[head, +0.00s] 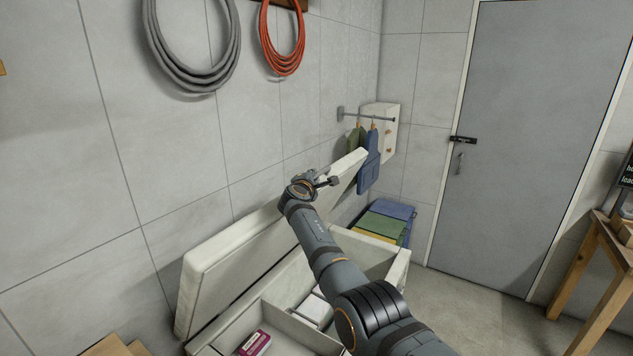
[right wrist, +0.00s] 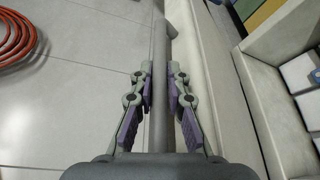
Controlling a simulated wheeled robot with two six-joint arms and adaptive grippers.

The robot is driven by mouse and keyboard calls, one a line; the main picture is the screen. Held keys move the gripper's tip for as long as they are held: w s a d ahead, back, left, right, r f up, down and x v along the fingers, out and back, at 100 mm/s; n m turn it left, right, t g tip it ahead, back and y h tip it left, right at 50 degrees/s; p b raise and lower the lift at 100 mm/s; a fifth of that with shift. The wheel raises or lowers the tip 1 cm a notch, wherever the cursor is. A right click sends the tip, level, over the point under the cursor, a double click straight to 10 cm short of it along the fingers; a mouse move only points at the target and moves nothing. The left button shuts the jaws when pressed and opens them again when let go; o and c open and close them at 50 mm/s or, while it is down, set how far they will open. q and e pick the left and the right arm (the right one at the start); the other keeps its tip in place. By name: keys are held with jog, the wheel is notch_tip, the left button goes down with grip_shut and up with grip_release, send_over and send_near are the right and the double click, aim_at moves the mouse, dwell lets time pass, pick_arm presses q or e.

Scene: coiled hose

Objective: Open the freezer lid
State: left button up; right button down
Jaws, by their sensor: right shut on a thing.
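The white freezer lid (head: 215,268) stands raised and tilted back toward the tiled wall, well clear of the freezer body (head: 398,272). The freezer's inside is exposed. My right gripper (head: 318,184) is at the upper edge of the lid, toward its far end. In the right wrist view its purple-padded fingers (right wrist: 159,88) are closed on both sides of a grey bar handle (right wrist: 160,45). The lid (right wrist: 212,85) also shows there, just right of the fingers. My arm hides part of the lid and the opening. My left gripper is not in view.
A pink-labelled box (head: 255,343) and white packages lie inside the freezer. A grey hose (head: 194,78) and an orange hose (head: 283,68) hang on the wall. Clothes (head: 369,165) hang behind the lid. Folded coloured items (head: 388,218) lie beyond the freezer. Floor by the door is clear.

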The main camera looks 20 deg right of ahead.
jog(key=c, duration=1.6)
grip_release()
jog(key=shift+v, duration=0.75)
jog(key=v, duration=0.6)
